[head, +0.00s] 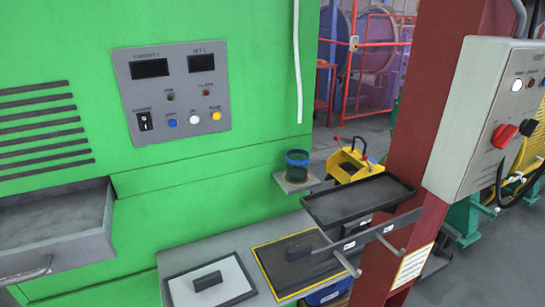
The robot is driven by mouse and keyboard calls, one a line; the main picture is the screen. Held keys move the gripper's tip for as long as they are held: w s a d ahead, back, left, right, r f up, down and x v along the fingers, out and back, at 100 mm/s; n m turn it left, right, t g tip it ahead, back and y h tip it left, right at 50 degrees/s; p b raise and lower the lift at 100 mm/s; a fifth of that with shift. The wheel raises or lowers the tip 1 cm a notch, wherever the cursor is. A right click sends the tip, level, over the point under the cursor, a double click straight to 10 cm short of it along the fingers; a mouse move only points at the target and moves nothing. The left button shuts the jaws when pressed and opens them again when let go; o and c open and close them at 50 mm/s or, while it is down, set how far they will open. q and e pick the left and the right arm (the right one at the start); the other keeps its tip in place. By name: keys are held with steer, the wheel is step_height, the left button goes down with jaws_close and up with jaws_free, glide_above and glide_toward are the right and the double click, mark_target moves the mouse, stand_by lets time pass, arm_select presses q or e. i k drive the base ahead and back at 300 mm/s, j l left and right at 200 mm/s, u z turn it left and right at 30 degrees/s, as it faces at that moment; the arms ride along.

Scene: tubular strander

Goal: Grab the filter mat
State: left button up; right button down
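No piece is plainly marked as the filter mat. A grey drawer (72,252) stands pulled out of the green cabinet at the left, below the vent slats, with a bar handle in front. A flat, mottled dark grey surface (55,218) shows inside it; I cannot tell if this is the filter mat or the drawer's floor. On the low grey bench lie a pale, dark-edged plate (235,275) and a dark, yellow-bordered plate (285,268), each with a dark block on it. Neither of my grippers is in view.
The green cabinet (100,175) carries a control panel (172,92). A black tray (358,200) and a hooked rail (368,238) stand by the red column (412,130). A grey switch box (480,110) is at the right.

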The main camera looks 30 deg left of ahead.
mark_target(224, 281)
steer(key=u, duration=1.35)
steer(key=i+l+u, duration=0.2)
steer(key=l, duration=0.2)
steer(key=k, duration=0.15)
